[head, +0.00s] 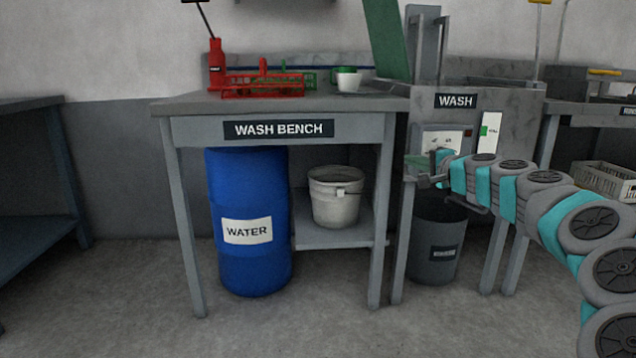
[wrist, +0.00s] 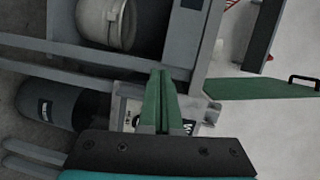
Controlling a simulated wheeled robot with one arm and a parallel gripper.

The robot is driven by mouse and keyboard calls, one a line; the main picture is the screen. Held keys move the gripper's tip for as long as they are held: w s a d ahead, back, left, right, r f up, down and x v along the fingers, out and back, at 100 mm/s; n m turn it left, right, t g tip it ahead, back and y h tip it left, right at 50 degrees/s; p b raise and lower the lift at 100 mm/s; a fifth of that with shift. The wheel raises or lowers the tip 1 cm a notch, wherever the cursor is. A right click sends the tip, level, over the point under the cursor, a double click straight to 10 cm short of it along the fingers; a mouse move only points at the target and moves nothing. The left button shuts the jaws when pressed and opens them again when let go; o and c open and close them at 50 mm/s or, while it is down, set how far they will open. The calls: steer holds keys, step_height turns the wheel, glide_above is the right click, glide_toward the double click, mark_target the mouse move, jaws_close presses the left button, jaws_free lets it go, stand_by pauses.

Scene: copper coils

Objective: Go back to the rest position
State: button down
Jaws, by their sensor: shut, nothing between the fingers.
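My arm reaches in from the right side of the head view. My gripper (head: 416,162) is in front of the grey wash unit (head: 421,120), close to its panel of controls (head: 443,139). In the wrist view its two green fingers (wrist: 160,78) lie together, shut, with nothing between them. The fingers cover part of the control panel, which shows behind them in the wrist view (wrist: 131,106). Whether the fingertips touch the unit cannot be told.
The wash bench (head: 203,127) stands left of my gripper, with red racks (head: 262,86) on top. Below are a blue water barrel (head: 243,190) and a white bucket (head: 335,205). A dark bin (head: 435,240) stands below my gripper. A green panel (head: 386,40) rises above. Floor in front is clear.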

steer(key=s+a+n+g+y, duration=0.35)
steer(key=s+a, duration=0.35)
steer(key=a, duration=0.4)
steer(key=s+a+f+n+g+h, duration=0.1)
steer(key=s+a+f+n+g, duration=0.35)
steer(key=s, duration=0.65)
steer(key=s+a+f+n+g+h, duration=0.15)
steer(key=s+a+f+n, duration=0.4)
steer(key=s, duration=0.55)
steer(key=s+d+f+g+h, duration=0.2)
steer(key=s+d+f+g, duration=0.15)
steer(key=s+f, duration=0.45)
steer(key=s+d+f+g+h, duration=0.25)
steer(key=s+d+f, duration=0.2)
steer(key=s, duration=0.75)
steer(key=s+d+f+g+h, duration=0.25)
steer(key=s+d+f, duration=0.2)
steer(key=s, duration=0.55)
steer(key=s+p+v, duration=0.3)
steer(key=p+v, duration=1.1)
steer(key=p, duration=0.1)
steer(key=shift+a+r+m+t, duration=0.25)
steer(key=shift+r+m+t, duration=0.1)
steer(key=shift+r+t, duration=0.1)
steer(key=shift+w, duration=0.1)
